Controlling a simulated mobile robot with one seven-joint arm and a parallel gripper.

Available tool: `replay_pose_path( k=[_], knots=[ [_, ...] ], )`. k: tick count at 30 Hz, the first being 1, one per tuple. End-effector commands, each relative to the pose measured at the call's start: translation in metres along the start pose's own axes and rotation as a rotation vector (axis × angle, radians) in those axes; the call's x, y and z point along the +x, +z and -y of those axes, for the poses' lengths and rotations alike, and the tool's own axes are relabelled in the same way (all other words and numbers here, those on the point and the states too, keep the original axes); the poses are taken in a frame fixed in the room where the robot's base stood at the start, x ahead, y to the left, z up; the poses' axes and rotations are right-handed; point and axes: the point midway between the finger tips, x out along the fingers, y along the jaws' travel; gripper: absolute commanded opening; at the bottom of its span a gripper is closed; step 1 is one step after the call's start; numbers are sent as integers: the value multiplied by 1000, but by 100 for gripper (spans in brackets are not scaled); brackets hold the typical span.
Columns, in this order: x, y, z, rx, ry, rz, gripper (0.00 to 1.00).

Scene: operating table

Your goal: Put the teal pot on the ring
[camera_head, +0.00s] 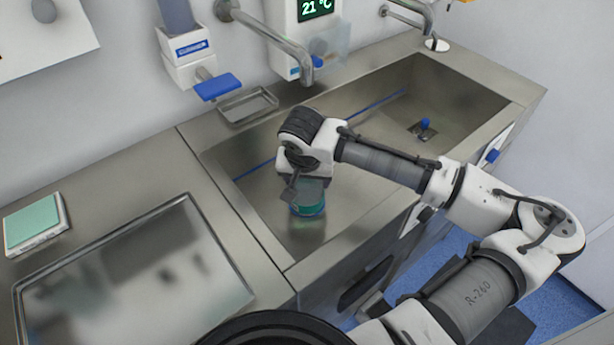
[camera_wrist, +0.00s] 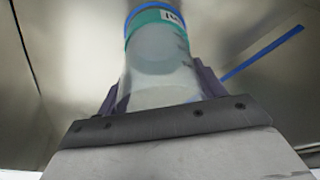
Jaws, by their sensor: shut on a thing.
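The teal pot (camera_head: 308,204) is a clear cylinder with a teal band and a thin blue edge at its lower end. It is over the left part of the sink, below my gripper (camera_head: 303,186). In the wrist view the pot (camera_wrist: 157,55) stands between the two purple fingers of my gripper (camera_wrist: 155,82), which is shut on it. A small white label shows on its teal band. I cannot tell whether the pot touches the sink floor. I cannot make out a separate ring; the blue edge may be part of the pot.
The steel sink (camera_head: 450,92) has raised walls, a blue strip along its back and a blue-topped drain (camera_head: 424,130). A faucet (camera_head: 270,35) hangs over its back edge. Left are a steel tray (camera_head: 130,285) and a scale with a teal top (camera_head: 35,222). A soap dish (camera_head: 247,104) sits behind.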

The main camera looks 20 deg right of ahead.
Motion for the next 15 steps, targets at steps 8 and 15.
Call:
replay_pose_path(
  k=[8, 15],
  knots=[
    [2, 1, 0, 0, 0, 0, 90],
    [1, 0, 0, 0, 0, 0, 90]
  ],
)
